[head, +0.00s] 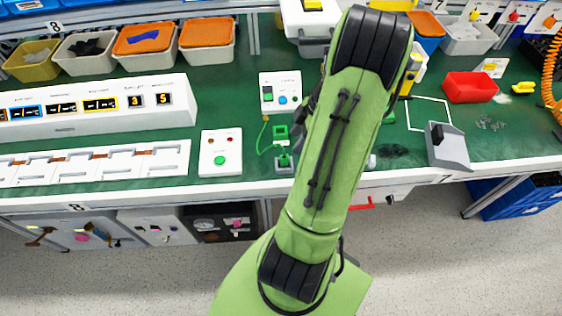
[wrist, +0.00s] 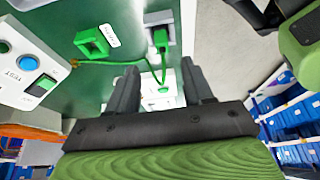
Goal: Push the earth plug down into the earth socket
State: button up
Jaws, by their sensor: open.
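The green earth plug (wrist: 160,40) stands at the grey earth socket (wrist: 150,20), near the top middle of the wrist view. How deep it sits is not clear. Its green cable (wrist: 120,63) runs to the test box and loops below the plug. In the head view the plug (head: 284,159) shows small on the socket near the bench's front edge, left of my arm. My gripper (wrist: 160,66) is open. Its dark fingers are apart, with the cable loop showing in the gap between them and nothing gripped. My arm hides the gripper in the head view.
An empty green square holder (wrist: 92,42) lies beside the socket. The test box (head: 281,92) with a blue button is behind it. A white box with a green button (head: 221,152) stands to the left. A grey wedge-shaped device (head: 447,146) stands to the right.

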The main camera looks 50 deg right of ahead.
aim_at(285, 155)
jog(key=x, duration=0.3)
jog(key=b+x, duration=0.1)
jog(key=x, duration=0.5)
jog(key=shift+w+a+b, duration=0.1)
jog(key=shift+a+b, duration=0.2)
jog(key=shift+r, duration=0.15)
grip_shut()
